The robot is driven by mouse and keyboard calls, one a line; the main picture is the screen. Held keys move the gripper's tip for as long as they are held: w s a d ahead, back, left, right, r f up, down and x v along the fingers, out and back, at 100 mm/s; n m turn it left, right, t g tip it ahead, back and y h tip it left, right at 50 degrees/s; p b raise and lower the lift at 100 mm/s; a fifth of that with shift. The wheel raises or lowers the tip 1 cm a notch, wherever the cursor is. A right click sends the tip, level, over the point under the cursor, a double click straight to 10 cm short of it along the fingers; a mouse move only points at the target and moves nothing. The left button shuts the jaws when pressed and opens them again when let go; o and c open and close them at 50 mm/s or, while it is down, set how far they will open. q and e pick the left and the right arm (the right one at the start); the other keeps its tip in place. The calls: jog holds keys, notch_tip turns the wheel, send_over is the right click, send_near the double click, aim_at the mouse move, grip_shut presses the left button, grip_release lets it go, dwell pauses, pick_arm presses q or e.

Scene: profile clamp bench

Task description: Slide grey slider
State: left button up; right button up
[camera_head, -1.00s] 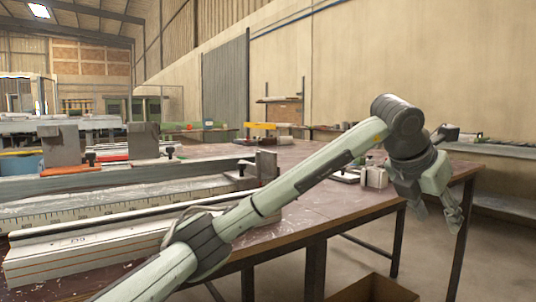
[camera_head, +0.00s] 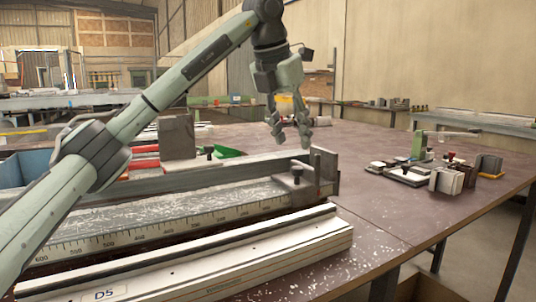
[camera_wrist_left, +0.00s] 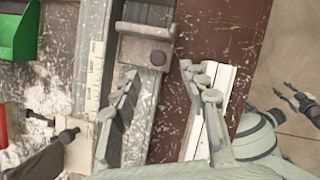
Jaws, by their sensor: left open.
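The grey slider (camera_head: 297,178) is a grey block with a dark knob. It sits at the right end of the long grey rail with a printed scale (camera_head: 190,213). It also shows in the left wrist view (camera_wrist_left: 144,50), top centre, with its knob towards the gripper. My left gripper (camera_head: 292,140) is open and empty, pointing down above the slider end of the rail, apart from it. In the left wrist view its fingers (camera_wrist_left: 157,72) spread on either side just below the slider. Part of what looks like my right gripper (camera_wrist_left: 298,100) shows small at the right edge; its opening is unclear.
A white profile (camera_head: 220,255) lies along the front of the rail. A grey block (camera_head: 177,137) and a green bin (camera_head: 226,153) stand behind it. Small fixtures (camera_head: 420,172) stand at the right. The brown tabletop (camera_head: 385,215) between is mostly clear.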

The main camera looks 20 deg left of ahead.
aim_at(297, 167)
pick_arm(q)
jog(key=x, duration=0.7)
jog(key=shift+a+f, duration=0.15)
jog(key=shift+f, duration=0.15)
grip_shut()
